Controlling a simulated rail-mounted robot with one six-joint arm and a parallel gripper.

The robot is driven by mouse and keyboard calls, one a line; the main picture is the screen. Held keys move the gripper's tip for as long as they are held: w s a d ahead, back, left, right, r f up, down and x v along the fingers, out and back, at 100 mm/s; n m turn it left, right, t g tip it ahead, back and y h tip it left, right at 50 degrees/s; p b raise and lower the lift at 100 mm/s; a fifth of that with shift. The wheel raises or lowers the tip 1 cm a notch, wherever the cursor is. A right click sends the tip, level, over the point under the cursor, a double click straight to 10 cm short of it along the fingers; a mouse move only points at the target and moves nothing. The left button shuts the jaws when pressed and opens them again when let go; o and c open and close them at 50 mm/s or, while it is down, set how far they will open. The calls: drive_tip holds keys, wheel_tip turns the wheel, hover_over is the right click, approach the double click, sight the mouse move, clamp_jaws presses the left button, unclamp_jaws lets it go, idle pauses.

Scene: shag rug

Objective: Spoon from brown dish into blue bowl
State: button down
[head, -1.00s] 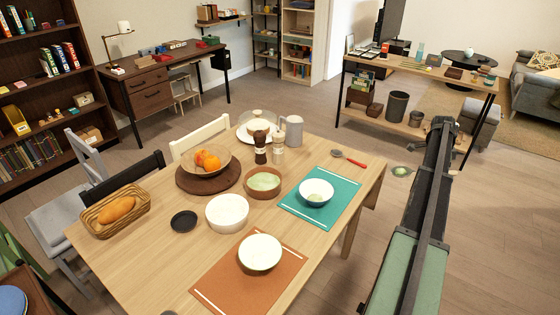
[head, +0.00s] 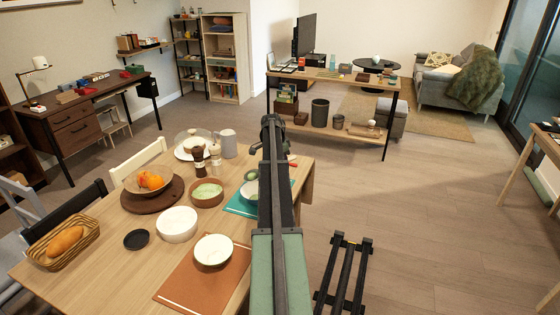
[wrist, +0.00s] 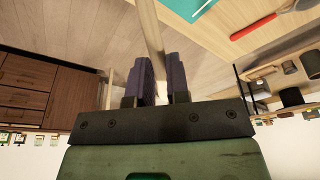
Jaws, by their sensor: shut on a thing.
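The brown dish (head: 207,195), with pale green contents, stands on the table. To its right a bowl (head: 246,194), which I take for the blue bowl, stands on a teal mat (head: 236,208); my arm hides its right side. My gripper (wrist: 162,82) is shut on a pale wooden handle (wrist: 148,28) in the wrist view. In the head view my arm covers the gripper. A spoon head with green contents (head: 252,175) shows just left of the arm, at the bowl's far rim in the picture; its height above the bowl is unclear.
A white bowl (head: 213,250) stands on an orange-brown mat (head: 180,290), and a larger white bowl (head: 177,223) is left of it. A shaker, a pitcher (head: 228,144) and a fruit bowl stand behind. A red-handled utensil (wrist: 258,26) lies near the table edge.

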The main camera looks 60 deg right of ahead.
drive_tip(key=shift+d, duration=0.1)
drive_tip(key=shift+w+a+r+g+h, duration=0.35)
drive_tip(key=shift+a+r+g+h, duration=0.15)
drive_tip(key=shift+a+h, duration=0.25)
drive_tip(key=w+a+r+g+h+b, duration=0.1)
drive_tip(key=a+h, duration=0.1)
drive_tip(key=w+a+r+g+h+b, duration=0.1)
drive_tip(key=g+h+b, duration=0.1)
drive_tip(key=w+a+r+g+h+b, duration=0.1)
drive_tip(key=w+a+r+h, duration=0.1)
drive_tip(key=h, duration=0.1)
drive_tip(key=shift+a+g+b, duration=0.3)
drive_tip(key=shift+s+d+t+y+p, duration=0.4)
drive_tip(key=shift+s+d+y+p, duration=0.25)
drive_tip(key=shift+p, duration=0.55)
drive_tip(key=s+d+f+t+y, duration=0.1)
drive_tip(key=y, duration=0.1)
drive_tip(key=s+d+f+t+y+p, duration=0.1)
drive_tip(key=d+f+t+y, duration=0.1)
drive_tip(key=s+d+f+t+y+p, duration=0.1)
drive_tip(key=d+y, duration=0.1)
drive_tip(key=shift+d+f+y, duration=0.25)
drive_tip(key=shift+f+y, duration=0.05)
drive_tip(key=shift+s+d+f+t+y, duration=0.25)
drive_tip(key=shift+t+y, duration=0.15)
drive_tip(key=shift+t, duration=0.1)
